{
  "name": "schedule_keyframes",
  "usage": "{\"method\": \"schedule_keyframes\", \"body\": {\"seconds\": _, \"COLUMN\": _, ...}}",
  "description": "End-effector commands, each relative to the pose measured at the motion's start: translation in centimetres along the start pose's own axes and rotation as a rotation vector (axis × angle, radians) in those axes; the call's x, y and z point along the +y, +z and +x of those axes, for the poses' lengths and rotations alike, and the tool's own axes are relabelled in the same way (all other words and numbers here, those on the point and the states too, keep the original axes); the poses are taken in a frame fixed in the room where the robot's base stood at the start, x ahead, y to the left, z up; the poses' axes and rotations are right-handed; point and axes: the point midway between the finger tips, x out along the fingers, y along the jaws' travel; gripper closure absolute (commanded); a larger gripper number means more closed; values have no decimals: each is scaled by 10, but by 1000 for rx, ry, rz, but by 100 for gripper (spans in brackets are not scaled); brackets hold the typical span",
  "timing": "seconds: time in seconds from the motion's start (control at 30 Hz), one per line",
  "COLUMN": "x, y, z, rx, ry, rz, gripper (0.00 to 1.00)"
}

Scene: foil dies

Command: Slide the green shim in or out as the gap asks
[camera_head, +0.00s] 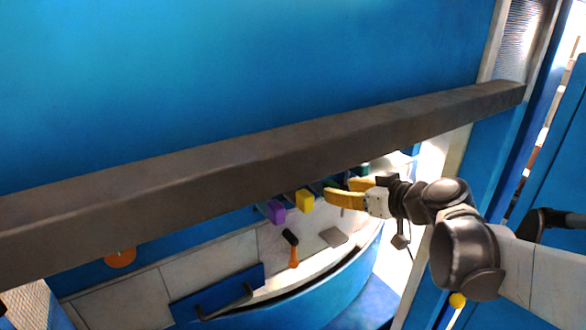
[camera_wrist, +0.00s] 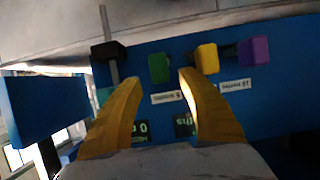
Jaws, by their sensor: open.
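The green shim (camera_wrist: 159,68) shows as a small green block on the blue panel (camera_wrist: 285,85) in the wrist view, between a black block (camera_wrist: 108,51) with a grey rod and a yellow block (camera_wrist: 207,58). My gripper (camera_wrist: 159,78) is open, its two yellow fingers on either side of the green block in the picture. I cannot tell whether they touch it. In the head view my gripper (camera_head: 338,188) is beside the yellow block (camera_head: 305,201), and the green block is not clearly seen. Two small dark displays on the panel are partly hidden by the fingers.
A purple block (camera_wrist: 253,50) stands beyond the yellow one, with white labels below the blocks. In the head view, a brown beam (camera_head: 250,160) crosses above the blocks. An orange-handled hammer (camera_head: 293,255) and a grey plate (camera_head: 332,236) lie on the surface below.

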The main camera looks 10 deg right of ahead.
Motion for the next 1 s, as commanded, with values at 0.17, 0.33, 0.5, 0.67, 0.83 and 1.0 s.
{"method": "schedule_keyframes", "body": {"seconds": 0.17, "x": 1, "y": 1, "z": -42, "rx": 0, "ry": 5, "rz": 1, "gripper": 53}}
{"method": "schedule_keyframes", "body": {"seconds": 0.33, "x": 1, "y": 0, "z": -69, "rx": 0, "ry": 3, "rz": 1, "gripper": 53}}
{"method": "schedule_keyframes", "body": {"seconds": 0.5, "x": 0, "y": 0, "z": -80, "rx": 0, "ry": 1, "rz": -1, "gripper": 53}}
{"method": "schedule_keyframes", "body": {"seconds": 0.67, "x": 0, "y": 0, "z": -81, "rx": 0, "ry": 0, "rz": -2, "gripper": 53}}
{"method": "schedule_keyframes", "body": {"seconds": 0.83, "x": -1, "y": 3, "z": -80, "rx": -3, "ry": -1, "rz": 0, "gripper": 53}}
{"method": "schedule_keyframes", "body": {"seconds": 1.0, "x": -21, "y": 53, "z": -62, "rx": -71, "ry": -17, "rz": 35, "gripper": 53}}
